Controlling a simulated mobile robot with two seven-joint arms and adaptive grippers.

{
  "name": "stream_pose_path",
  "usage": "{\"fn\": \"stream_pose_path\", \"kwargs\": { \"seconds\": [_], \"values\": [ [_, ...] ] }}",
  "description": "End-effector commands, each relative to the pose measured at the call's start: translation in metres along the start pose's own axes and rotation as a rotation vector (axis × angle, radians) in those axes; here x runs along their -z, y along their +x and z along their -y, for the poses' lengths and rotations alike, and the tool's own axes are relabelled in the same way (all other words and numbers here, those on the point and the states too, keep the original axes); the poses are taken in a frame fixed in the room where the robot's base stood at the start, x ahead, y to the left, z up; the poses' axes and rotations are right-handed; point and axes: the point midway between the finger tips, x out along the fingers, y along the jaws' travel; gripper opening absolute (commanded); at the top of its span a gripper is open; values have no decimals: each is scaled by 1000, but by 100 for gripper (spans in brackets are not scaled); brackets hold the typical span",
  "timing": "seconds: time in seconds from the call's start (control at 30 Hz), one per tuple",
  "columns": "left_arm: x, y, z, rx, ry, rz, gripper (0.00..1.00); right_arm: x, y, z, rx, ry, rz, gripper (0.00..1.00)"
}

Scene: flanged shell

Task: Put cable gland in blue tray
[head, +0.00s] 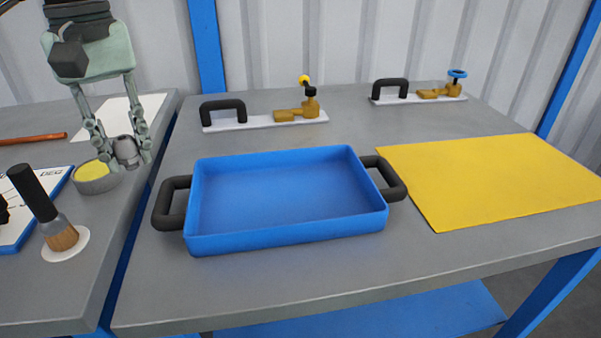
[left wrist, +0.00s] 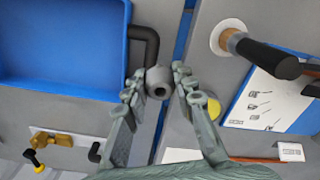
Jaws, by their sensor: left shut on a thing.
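The cable gland (head: 127,151) is a small grey ribbed fitting with a hole through it. My left gripper (head: 122,150) is shut on it and holds it above the left table, near the gap between the two tables. In the left wrist view the gland (left wrist: 158,83) sits between the fingertips (left wrist: 158,85), its round opening towards the camera. The blue tray (head: 290,239) stands on the right table, to the right of the gripper. It is empty and has black side handles. Part of the tray (left wrist: 70,96) shows at upper left in the left wrist view. My right gripper is not seen.
A round tin with yellow contents (head: 96,178) stands just below and left of the gland. A black-handled brush (head: 42,204) stands on a white disc nearby. Two valve fixtures (head: 265,121) (head: 418,97) stand behind the tray. A yellow mat (head: 490,180) lies flat to its right.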

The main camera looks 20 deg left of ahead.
Motion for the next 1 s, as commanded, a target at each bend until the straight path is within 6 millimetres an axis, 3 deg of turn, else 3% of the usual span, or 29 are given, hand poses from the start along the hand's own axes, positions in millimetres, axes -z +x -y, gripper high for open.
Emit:
{"fn": "stream_pose_path", "kwargs": {
  "seconds": [0.17, 0.37, 0.63, 0.83, 1.0],
  "values": [
    [-2, 4, -4, 0, 2, 0, 1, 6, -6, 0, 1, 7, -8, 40],
    [-13, 20, -23, 1, 4, 0, 1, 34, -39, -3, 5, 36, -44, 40],
    [-37, 47, -66, 2, 6, 2, 1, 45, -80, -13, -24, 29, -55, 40],
    [-51, 62, -92, 1, 2, 0, 1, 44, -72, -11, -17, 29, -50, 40],
    [-56, 70, -102, 1, -1, 0, 1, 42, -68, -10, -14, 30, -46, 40]
  ]
}}
